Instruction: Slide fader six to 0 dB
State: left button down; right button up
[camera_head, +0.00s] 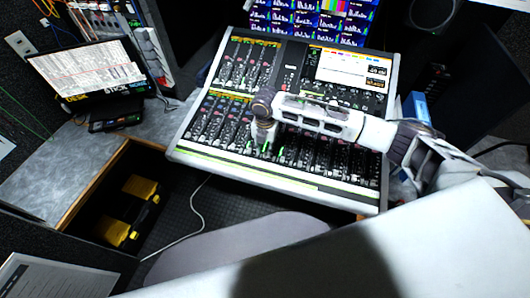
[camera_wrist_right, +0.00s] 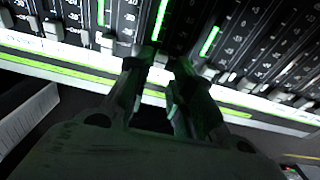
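The mixing console (camera_head: 195,148) lies in front of me with rows of faders along its near part. My right gripper (camera_head: 263,150) reaches down onto the fader area. In the right wrist view, its two fingers (camera_wrist_right: 164,62) stand apart, pointing at the lower ends of the fader tracks. A pale fader cap (camera_wrist_right: 161,58) shows partly between the fingertips; I cannot tell whether they touch it. Other fader caps sit low beside it, such as one (camera_wrist_right: 107,42) to the left and one (camera_wrist_right: 210,72) to the right. Fader numbers are not readable. My left gripper is not in view.
A multiview screen (camera_head: 315,18) stands behind the console. A blue box (camera_head: 416,106) is right of the console. A chair (camera_head: 235,240) is in front.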

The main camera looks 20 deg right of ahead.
aim_at(265, 155)
jog(key=shift+f, duration=1.9)
jog(key=shift+c, duration=0.2)
grip_shut()
